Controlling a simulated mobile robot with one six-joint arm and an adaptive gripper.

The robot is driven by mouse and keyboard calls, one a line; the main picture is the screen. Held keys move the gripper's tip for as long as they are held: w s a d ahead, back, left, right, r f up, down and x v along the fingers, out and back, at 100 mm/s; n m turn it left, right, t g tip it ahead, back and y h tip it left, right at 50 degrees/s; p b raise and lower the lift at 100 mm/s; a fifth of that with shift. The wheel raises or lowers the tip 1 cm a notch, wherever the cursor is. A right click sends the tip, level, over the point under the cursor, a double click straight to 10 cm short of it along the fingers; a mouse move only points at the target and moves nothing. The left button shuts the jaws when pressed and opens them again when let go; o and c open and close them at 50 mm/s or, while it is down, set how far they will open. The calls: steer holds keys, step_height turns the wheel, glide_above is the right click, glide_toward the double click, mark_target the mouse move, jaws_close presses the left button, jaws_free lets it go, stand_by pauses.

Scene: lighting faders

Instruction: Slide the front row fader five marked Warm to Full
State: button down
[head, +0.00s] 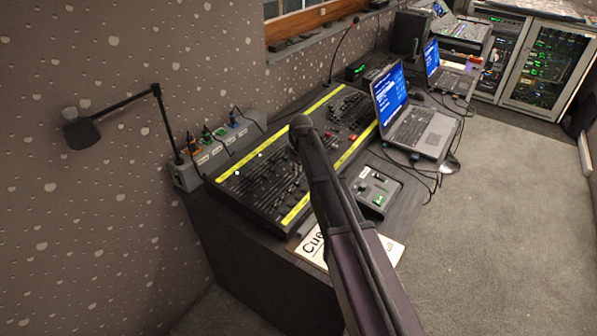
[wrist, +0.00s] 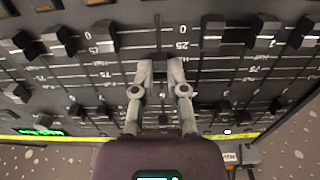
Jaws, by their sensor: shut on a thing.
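The lighting desk (head: 243,192) is a black console with rows of faders and yellow strips along its edges, in the head view. In the wrist view my gripper (wrist: 160,66) is shut on a dark fader cap (wrist: 160,69) on the desk. The cap sits below the marks 0 and 25 in the picture, with its slot running up above it. I cannot read a Warm label or tell the fader's number. In the head view my arm covers part of the desk and the gripper does not show.
Neighbouring fader caps (wrist: 104,36) and (wrist: 212,32) stand on both sides of my fingers, at differing heights. A lamp (head: 82,130) reaches out at left.

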mark_target(290, 171)
steer(key=shift+w+a+r, duration=0.15)
steer(key=shift+w+a, duration=0.85)
steer(key=shift+a, duration=0.15)
steer(key=c, duration=0.9)
jaws_free()
steer(key=shift+s, duration=0.1)
steer(key=shift+r+p, duration=1.25)
steer(key=shift+p, duration=0.15)
steer(key=shift+f, duration=0.25)
